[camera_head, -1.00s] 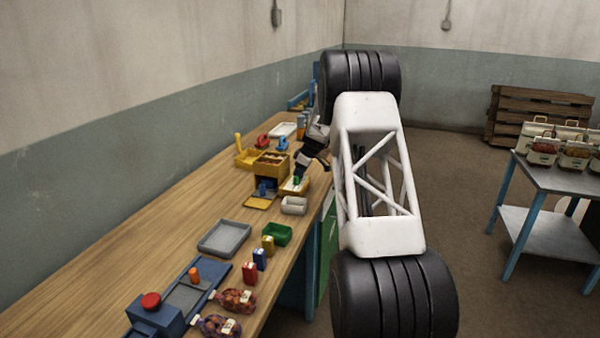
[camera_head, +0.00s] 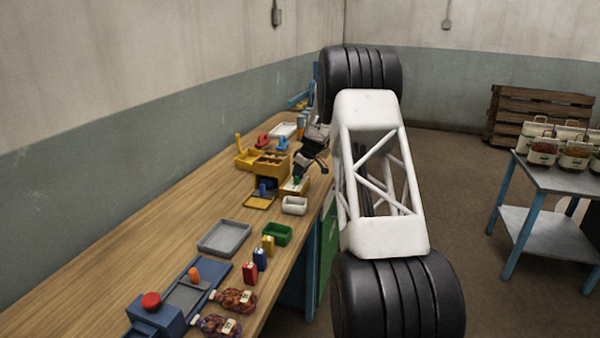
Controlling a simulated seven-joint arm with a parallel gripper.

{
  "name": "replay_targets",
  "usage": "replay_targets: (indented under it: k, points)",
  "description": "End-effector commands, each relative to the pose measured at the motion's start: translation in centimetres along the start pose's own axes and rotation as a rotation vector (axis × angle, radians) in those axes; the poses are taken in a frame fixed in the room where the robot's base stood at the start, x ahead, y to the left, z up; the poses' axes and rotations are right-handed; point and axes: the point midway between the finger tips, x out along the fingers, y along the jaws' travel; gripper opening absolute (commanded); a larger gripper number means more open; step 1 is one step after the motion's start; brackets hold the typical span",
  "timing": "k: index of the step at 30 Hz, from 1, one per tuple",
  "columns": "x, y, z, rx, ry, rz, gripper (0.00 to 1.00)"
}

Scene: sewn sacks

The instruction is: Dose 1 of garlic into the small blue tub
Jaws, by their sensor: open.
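A yellow dispenser-like box (camera_head: 273,167) stands on the bench, with brown contents in its top tray. A small blue object (camera_head: 263,187), perhaps the small blue tub, sits low at its front above a yellow plate (camera_head: 257,203). I cannot tell whether any garlic is in it, nor which contents are garlic. My gripper (camera_head: 311,167) is open, just right of the yellow box and above a small box with a green knob (camera_head: 296,181). It appears empty and apart from the blue object. My arm hides the bench's right edge beyond it.
A white tub (camera_head: 294,205), green tub (camera_head: 277,235) and grey tray (camera_head: 224,238) stand nearer. Small yellow, blue and red packs, netted sacks (camera_head: 235,300) and a blue device with a red button (camera_head: 151,300) are in front. The bench's left side is clear.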

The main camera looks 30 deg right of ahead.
Motion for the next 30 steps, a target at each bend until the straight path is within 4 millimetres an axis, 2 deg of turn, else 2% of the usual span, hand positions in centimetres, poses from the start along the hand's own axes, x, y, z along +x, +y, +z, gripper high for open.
replay_targets:
  k: [8,22,30]
  points:
    - [-1.4,0.1,0.0,0.0,0.001,0.002,0.44]
    - [-6.9,0.0,0.0,0.0,0.001,0.001,0.44]
    - [-7.8,0.0,0.0,0.0,0.0,0.0,0.44]
